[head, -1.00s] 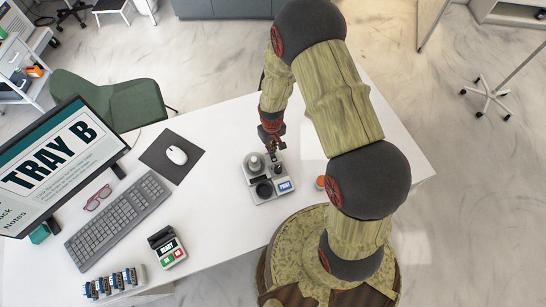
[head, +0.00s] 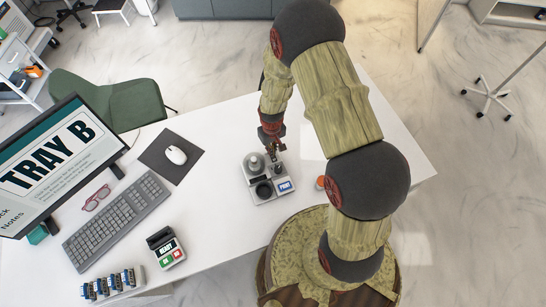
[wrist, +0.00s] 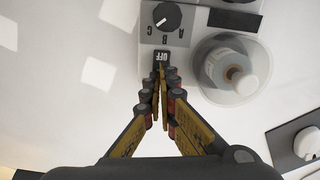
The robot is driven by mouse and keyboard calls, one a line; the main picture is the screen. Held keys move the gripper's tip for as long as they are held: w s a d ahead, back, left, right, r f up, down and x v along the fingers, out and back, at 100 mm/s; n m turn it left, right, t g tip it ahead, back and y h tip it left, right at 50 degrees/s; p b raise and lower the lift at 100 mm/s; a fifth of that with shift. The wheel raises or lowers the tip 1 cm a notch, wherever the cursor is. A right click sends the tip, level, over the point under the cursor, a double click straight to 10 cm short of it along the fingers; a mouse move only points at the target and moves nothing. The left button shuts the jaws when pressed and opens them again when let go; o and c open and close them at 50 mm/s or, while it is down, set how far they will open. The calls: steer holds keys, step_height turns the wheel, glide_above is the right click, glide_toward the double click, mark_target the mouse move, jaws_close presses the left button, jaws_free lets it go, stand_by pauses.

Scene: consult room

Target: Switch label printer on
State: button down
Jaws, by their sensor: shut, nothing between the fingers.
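The label printer (head: 267,196) is a light grey device on the white desk in the head view, with a blue PRINT panel (head: 285,186) at its front right. In the wrist view its body shows a dark round dial (wrist: 167,17) lettered A, B, C and a small dark switch (wrist: 162,57) reading OFF. My gripper (head: 276,154) is over the printer's back edge. In the wrist view my gripper (wrist: 161,76) is shut and empty, its tips right at the switch's near edge. I cannot tell whether they touch it.
A round clear holder with a white bottle-like piece (wrist: 238,76) stands beside the switch. An orange-topped item (head: 320,182) is right of the printer. A mouse (head: 176,155), keyboard (head: 118,220), monitor (head: 60,165) and READY device (head: 166,250) are left. Desk between is clear.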

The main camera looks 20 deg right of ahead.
steer(key=shift+f, duration=0.2)
steer(key=shift+r, duration=0.15)
steer(key=shift+r+p, duration=2.15)
steer(key=shift+r, duration=1.25)
